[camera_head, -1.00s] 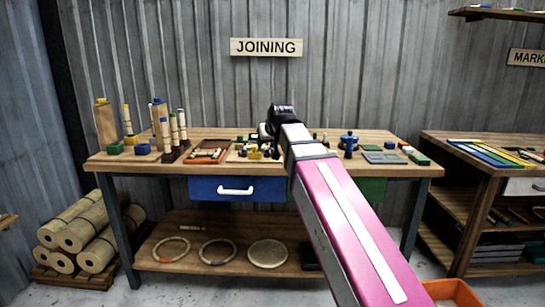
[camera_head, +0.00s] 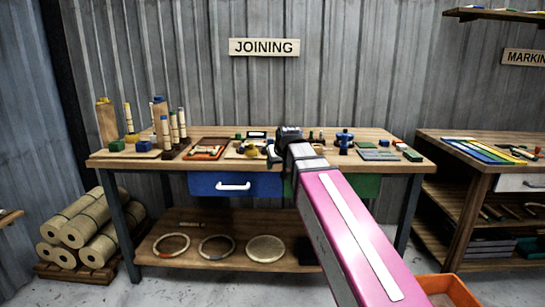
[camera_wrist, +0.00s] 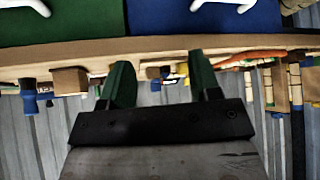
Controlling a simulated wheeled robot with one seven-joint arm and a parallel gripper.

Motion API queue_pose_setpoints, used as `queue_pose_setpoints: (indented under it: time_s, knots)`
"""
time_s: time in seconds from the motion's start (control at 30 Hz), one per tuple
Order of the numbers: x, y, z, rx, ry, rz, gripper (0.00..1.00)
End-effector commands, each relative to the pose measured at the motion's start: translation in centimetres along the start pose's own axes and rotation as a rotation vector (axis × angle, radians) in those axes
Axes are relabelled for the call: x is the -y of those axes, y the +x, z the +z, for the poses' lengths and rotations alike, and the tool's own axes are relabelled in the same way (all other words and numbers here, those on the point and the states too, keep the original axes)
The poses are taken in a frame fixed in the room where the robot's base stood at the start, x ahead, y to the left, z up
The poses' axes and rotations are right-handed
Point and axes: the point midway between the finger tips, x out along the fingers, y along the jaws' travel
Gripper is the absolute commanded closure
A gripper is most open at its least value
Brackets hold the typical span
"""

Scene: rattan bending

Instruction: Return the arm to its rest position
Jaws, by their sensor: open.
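My gripper (camera_wrist: 161,72) shows in the wrist view with two green fingers spread apart and nothing between them. In the head view my pink arm reaches up from the lower right, and its dark wrist end is in front of the middle of the joining workbench (camera_head: 120,163). The fingertips are hard to make out there. The wrist view is upside down and shows the bench's front edge and drawers beyond the fingers. I cannot tell the exact gap between gripper and bench.
The bench holds upright wooden posts (camera_head: 164,132), a red-rimmed tray (camera_head: 207,149) and a blue piece (camera_head: 344,140). A blue drawer (camera_head: 234,185) is below. An orange bin (camera_head: 450,290) stands at lower right. Another bench (camera_head: 455,150) is at right. Rolls (camera_head: 82,230) lie at left.

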Motion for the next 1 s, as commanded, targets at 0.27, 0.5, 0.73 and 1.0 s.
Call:
queue_pose_setpoints:
  time_s: [0.27,0.5,0.73,1.0]
  knots:
    - [-3.6,5.5,8.3,0.147,0.061,0.032,0.43]
    - [-6.7,9.7,16.9,0.290,0.123,0.060,0.43]
    - [-9.1,12.5,25.4,0.427,0.186,0.082,0.43]
    - [-10.9,14.2,34.9,0.575,0.254,0.102,0.43]
